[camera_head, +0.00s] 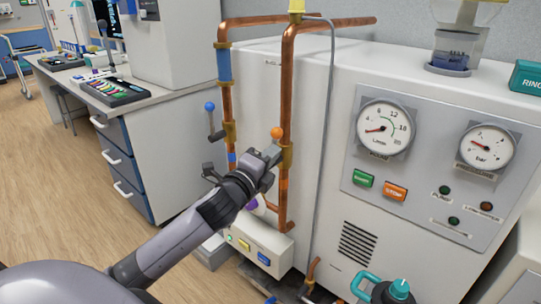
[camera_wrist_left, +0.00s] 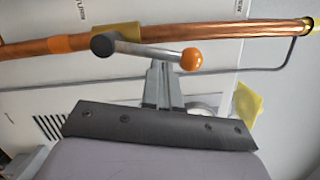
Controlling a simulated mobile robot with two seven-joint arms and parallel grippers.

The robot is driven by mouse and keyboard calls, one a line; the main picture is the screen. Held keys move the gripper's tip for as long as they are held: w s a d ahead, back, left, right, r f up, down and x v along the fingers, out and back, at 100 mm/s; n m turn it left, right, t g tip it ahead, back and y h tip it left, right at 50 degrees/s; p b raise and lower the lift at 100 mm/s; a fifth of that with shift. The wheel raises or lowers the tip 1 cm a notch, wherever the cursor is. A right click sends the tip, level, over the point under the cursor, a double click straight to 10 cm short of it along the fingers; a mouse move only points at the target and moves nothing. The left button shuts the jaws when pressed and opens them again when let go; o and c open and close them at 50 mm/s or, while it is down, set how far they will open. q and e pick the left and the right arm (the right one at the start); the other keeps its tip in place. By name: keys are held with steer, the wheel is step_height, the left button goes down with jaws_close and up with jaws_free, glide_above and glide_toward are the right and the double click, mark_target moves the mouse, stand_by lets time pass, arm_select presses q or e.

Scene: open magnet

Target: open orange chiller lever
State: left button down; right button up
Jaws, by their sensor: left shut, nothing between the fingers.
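The orange chiller lever ends in an orange ball (camera_head: 277,132) on the right copper pipe in the head view. In the left wrist view its grey bar (camera_wrist_left: 150,51) runs from a dark round hub on the pipe to the orange ball (camera_wrist_left: 191,59). My left gripper (camera_head: 269,156) is shut and empty, just below the ball in the head view. In the left wrist view its fingertips (camera_wrist_left: 162,65) lie close against the bar's near side, between hub and ball. I cannot tell whether they touch it. The gripper hides part of the valve in the head view. My right gripper is not in view.
A second lever with a blue ball (camera_head: 210,106) is on the left copper pipe (camera_head: 227,105). A white box with buttons (camera_head: 252,243) stands below the pipes. The gauge panel (camera_head: 427,165) is to the right. A desk with drawers (camera_head: 125,150) stands at the left.

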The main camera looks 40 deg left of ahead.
arm_select(q)
steer(key=a+n+p, duration=0.1)
steer(key=p, duration=0.1)
steer(key=r+n+p, duration=0.1)
steer(key=n+p, duration=0.1)
steer(key=p, duration=0.1)
steer(key=shift+a+g, duration=0.3)
steer(key=shift+a, duration=0.1)
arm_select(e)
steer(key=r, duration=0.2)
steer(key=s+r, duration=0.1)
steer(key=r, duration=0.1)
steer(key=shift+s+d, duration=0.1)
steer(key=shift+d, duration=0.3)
arm_select(q)
steer(key=shift+f, duration=0.15)
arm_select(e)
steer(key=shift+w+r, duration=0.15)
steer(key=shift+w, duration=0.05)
